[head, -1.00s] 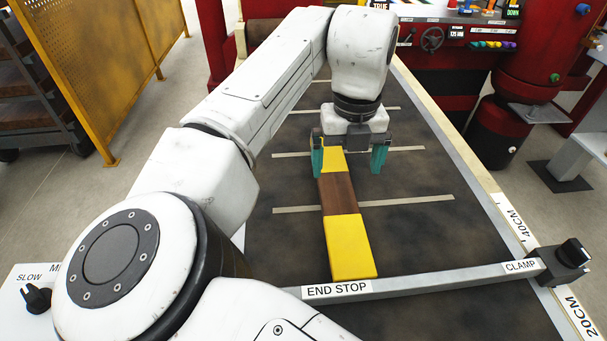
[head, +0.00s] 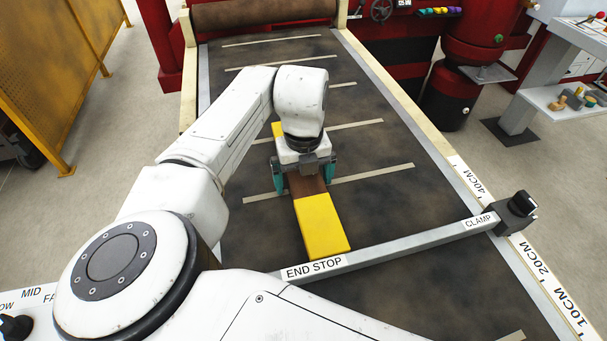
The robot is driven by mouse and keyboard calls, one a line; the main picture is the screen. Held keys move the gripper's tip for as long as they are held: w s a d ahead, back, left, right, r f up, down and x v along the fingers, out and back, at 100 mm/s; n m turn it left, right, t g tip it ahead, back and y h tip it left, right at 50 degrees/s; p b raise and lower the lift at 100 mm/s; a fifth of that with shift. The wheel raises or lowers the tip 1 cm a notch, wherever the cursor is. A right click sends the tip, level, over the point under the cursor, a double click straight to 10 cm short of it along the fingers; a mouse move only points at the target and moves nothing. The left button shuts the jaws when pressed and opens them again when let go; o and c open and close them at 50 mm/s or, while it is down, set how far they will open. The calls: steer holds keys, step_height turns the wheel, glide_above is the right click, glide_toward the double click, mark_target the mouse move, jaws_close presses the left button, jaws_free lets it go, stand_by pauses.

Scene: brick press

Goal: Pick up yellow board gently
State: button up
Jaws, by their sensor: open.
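The yellow board (head: 320,224) lies flat on the dark belt, with its near end close to the END STOP bar (head: 365,257). A brown stretch (head: 308,186) follows it, and another yellow part (head: 278,130) shows farther back beyond my wrist. I cannot tell if these are one piece or several laid in line. My gripper (head: 304,174) is open and points down over the brown stretch, one teal finger on each side of it. I cannot tell if the fingers touch its sides. My wrist hides part of the row.
The END STOP bar crosses the belt and ends in a CLAMP block (head: 515,213) on the right rail. The belt (head: 385,145) is clear on both sides. A brown roller (head: 262,14) is at the far end. A yellow mesh fence (head: 50,70) stands at left.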

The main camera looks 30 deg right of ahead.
steer(key=shift+f, duration=0.1)
steer(key=shift+c, duration=0.2)
steer(key=c, duration=0.9)
steer(key=shift+o, duration=0.2)
